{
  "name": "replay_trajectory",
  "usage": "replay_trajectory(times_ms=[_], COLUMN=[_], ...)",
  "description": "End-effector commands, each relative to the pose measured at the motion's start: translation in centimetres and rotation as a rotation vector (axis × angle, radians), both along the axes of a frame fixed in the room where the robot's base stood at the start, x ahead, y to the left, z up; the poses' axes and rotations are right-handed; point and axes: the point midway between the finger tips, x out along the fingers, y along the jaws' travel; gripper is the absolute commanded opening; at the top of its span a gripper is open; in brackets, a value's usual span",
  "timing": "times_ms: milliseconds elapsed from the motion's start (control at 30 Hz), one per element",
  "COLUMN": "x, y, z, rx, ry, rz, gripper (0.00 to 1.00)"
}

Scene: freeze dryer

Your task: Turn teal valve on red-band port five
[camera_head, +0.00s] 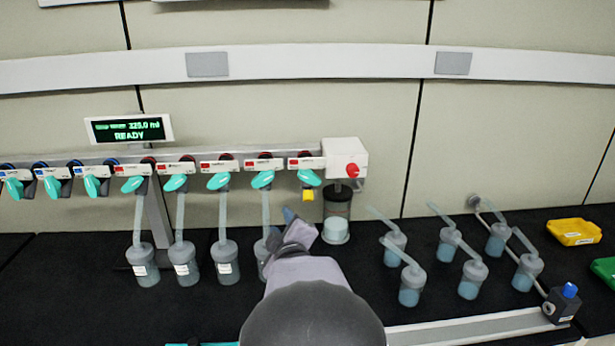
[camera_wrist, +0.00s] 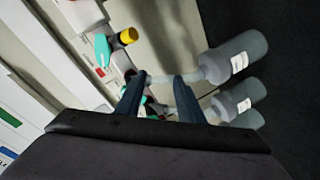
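The rightmost red-band port (camera_head: 305,163) has a teal valve (camera_head: 308,178) with a yellow piece (camera_head: 308,195) below it and no flask hanging there. In the wrist view, the same teal valve (camera_wrist: 103,48) and yellow piece (camera_wrist: 127,36) show at upper left, beyond my fingers. My gripper (camera_head: 292,218) is below and slightly left of that valve, in front of the flask (camera_head: 263,256) on the neighbouring port, which it partly hides. In the wrist view, my gripper (camera_wrist: 160,85) has its fingers apart, with the flask's pale tube crossing near the fingertips. I cannot tell whether they touch it.
More flasks (camera_head: 183,262) hang from red-band ports to the left. A white box with a red knob (camera_head: 352,170) stands right of the valve, above a clear cylinder (camera_head: 336,213). Several loose flasks (camera_head: 471,279) and a yellow tray (camera_head: 574,232) are on the right. The display (camera_head: 129,130) reads READY.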

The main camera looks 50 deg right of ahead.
Motion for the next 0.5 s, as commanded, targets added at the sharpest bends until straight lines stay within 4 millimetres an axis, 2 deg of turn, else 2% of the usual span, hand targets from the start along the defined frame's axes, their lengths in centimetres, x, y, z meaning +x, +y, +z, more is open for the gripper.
replay_trajectory(times_ms=[33, 100, 200, 300, 500], x=[-1.1, -2.3, -3.5, -4.1, -4.0], y=[-1.7, -3.2, -4.5, -5.1, -5.3], z=[2.0, 3.9, 5.7, 6.5, 6.7], rx=[-0.051, -0.114, -0.177, -0.206, -0.212], ry=[-0.027, -0.056, -0.083, -0.094, -0.097], rz=[-0.032, -0.063, -0.092, -0.105, -0.106], gripper=[0.34, 0.34, 0.34, 0.34, 0.34])
